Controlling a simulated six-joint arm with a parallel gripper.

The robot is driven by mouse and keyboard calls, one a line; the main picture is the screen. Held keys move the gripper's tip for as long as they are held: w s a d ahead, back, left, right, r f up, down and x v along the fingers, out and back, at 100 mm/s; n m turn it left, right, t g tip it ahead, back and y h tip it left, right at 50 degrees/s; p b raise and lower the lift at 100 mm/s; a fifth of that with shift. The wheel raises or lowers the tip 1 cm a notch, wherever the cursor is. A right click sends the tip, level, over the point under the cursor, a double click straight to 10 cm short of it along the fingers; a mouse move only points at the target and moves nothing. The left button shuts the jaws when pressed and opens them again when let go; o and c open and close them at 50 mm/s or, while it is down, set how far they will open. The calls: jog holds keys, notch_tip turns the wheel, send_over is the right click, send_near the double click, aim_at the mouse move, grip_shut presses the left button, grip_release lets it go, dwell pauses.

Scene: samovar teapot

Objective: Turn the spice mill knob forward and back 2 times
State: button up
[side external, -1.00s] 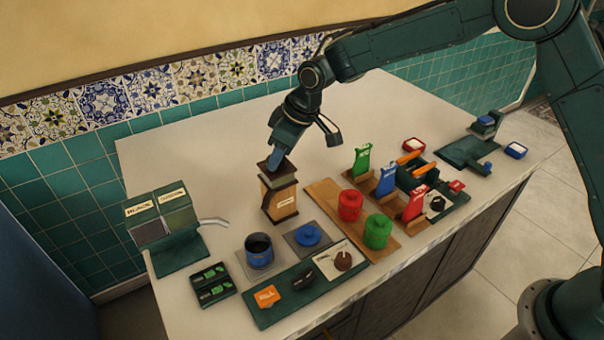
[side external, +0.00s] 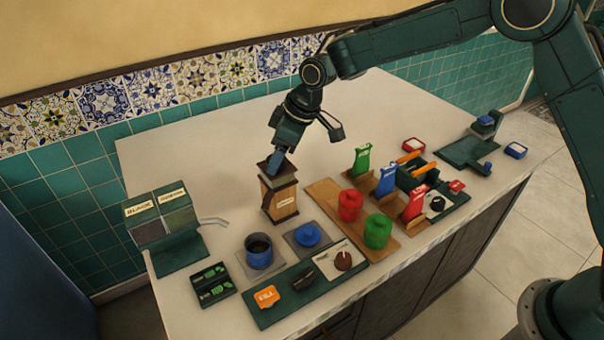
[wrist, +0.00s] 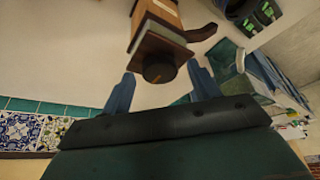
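The spice mill (side external: 281,200) is a tan wooden box with a dark base and a greenish band near its dark top, standing upright on the counter. Its round dark knob (wrist: 158,73) shows in the wrist view, on the square top. My gripper (side external: 275,162) is right over the mill's top, pointing down. In the wrist view its two blue fingers (wrist: 163,80) are spread apart, with the knob between them in the picture and a gap on each side. The fingers hide the knob in the side view.
A double-bin dispenser (side external: 162,225) with a spout stands left of the mill. A blue pot (side external: 259,253), a blue lid (side external: 307,235) and red (side external: 350,207) and green (side external: 377,232) canisters stand in front and right. The counter behind the mill is clear.

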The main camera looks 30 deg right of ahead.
jog(key=shift+r, duration=0.1)
jog(key=v, duration=1.3)
jog(key=shift+r, duration=0.35)
jog(key=shift+f, duration=0.25)
jog(key=x, duration=1.3)
jog(key=shift+f, duration=0.25)
jog(key=c, duration=1)
